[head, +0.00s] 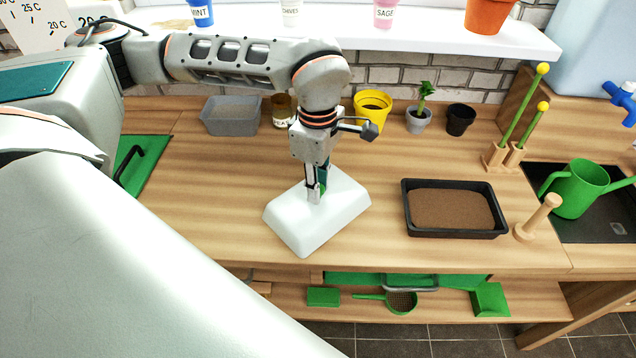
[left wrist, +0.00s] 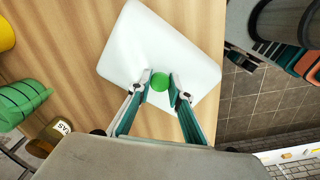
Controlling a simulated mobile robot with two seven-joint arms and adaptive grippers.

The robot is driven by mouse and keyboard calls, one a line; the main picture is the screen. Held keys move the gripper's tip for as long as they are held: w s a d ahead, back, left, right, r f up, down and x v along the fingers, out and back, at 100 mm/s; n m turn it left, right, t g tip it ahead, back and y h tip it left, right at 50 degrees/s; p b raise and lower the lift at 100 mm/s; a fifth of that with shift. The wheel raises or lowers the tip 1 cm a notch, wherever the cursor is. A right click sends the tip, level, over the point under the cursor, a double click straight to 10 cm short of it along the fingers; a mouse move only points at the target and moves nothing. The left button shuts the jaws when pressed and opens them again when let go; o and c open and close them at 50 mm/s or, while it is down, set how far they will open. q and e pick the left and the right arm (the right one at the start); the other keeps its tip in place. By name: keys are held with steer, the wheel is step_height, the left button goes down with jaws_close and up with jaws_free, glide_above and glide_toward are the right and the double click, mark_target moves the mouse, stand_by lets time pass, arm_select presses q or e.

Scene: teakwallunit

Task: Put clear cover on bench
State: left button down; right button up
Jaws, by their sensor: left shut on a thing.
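The clear cover (head: 343,205) shows as a whitish, cloudy tub-like lid with sloping sides and a green knob on top. It is at the bench's front edge, base down and turned at an angle; I cannot tell whether its rim touches the wood. My left gripper (head: 317,192) points down from above and is shut on the knob. In the left wrist view the green knob (left wrist: 160,81) sits between the two fingertips, with the cover (left wrist: 150,45) around it. The wooden bench (head: 220,190) is under the cover. My right gripper is out of view.
A black tray of soil (head: 452,236) and a wooden tamper (head: 536,220) stand right of the cover. A grey tub (head: 231,122), a brown jar (head: 283,116), a yellow pot (head: 373,100) and small pots line the back. Bench left of the cover is clear.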

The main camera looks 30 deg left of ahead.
arm_select(q)
steer(key=shift+f, duration=0.15)
steer(key=c, duration=1.8)
jaws_free()
steer(key=shift+c, duration=0.2)
step_height(320, 180, up, 12)
steer(key=shift+r+b, duration=0.25)
steer(key=shift+b, duration=0.1)
steer(key=shift+s+f, duration=0.1)
